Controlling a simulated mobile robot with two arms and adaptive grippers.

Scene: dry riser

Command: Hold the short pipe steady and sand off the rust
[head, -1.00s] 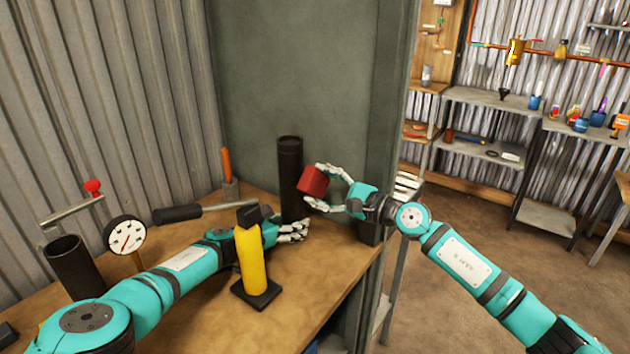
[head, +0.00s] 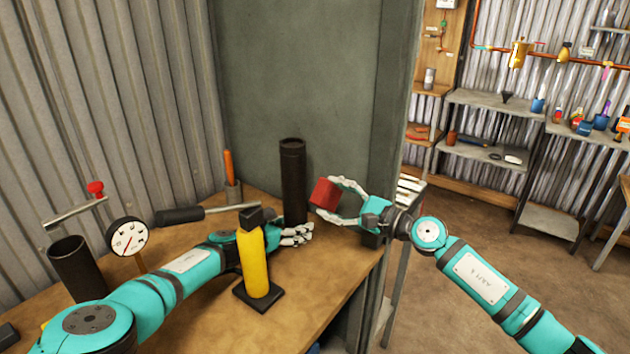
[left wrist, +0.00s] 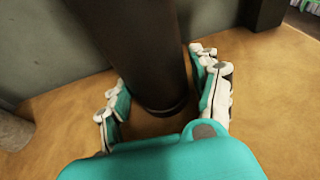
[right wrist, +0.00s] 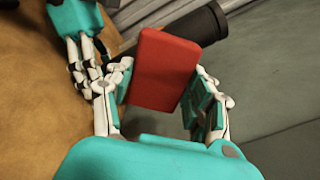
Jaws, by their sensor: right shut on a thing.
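A dark upright pipe (head: 292,180) stands on the workbench against the green-grey panel. It also shows in the left wrist view (left wrist: 145,50). My left gripper (head: 297,234) is low at the pipe's base. In the left wrist view its fingers (left wrist: 160,92) are spread on both sides of the pipe, with a small gap visible. My right gripper (head: 340,202) is shut on a red block (head: 325,193), just right of the pipe. The block (right wrist: 163,70) sits between its fingers in the right wrist view. I cannot make out rust on the pipe.
A yellow cylinder on a black base (head: 255,262) stands in front of my left forearm. A wide dark tube (head: 78,268), a gauge (head: 127,237) and a black-handled tool (head: 180,214) are at the left.

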